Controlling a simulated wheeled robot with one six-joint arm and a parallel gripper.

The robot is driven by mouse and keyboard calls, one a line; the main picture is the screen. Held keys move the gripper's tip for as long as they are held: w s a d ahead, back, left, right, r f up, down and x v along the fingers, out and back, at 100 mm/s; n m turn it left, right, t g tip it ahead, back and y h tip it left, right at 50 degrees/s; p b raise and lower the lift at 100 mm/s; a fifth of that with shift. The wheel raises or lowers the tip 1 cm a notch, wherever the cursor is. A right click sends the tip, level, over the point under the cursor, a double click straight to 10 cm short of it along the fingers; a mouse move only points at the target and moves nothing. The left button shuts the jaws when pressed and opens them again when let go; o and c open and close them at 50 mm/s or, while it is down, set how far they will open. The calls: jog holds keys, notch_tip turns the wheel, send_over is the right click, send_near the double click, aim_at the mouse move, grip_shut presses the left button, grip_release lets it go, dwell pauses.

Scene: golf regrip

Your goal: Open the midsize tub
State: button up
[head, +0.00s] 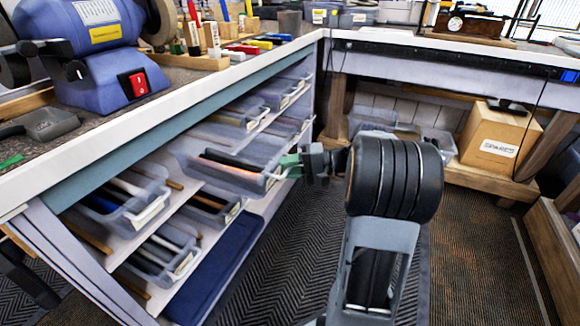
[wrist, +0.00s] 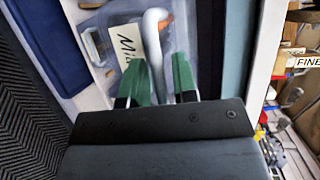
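The midsize tub (head: 262,180) is a clear grey plastic tub on the middle shelf, sticking out past the tubs beside it. Dark and orange grips lie in it. In the wrist view its front carries a paper label (wrist: 125,38) starting "Mi" and a white curved handle (wrist: 155,35). My gripper (head: 290,163) is at the tub's front. The fingertips' exact contact is partly hidden.
Other tubs (head: 128,208) sit on the shelves around it, with a dark blue tray (head: 215,270) at the bottom. The bench (head: 200,85) with a blue grinder (head: 105,75) is above. A cardboard box (head: 498,140) stands at right. The patterned floor before the shelves is clear.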

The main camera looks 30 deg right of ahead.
jog(key=shift+o, duration=0.7)
jog(key=shift+s+d+r, duration=0.1)
jog(key=shift+d, duration=0.15)
jog(key=p+v, duration=0.4)
jog(key=v, duration=0.9)
jog(key=shift+d, duration=0.1)
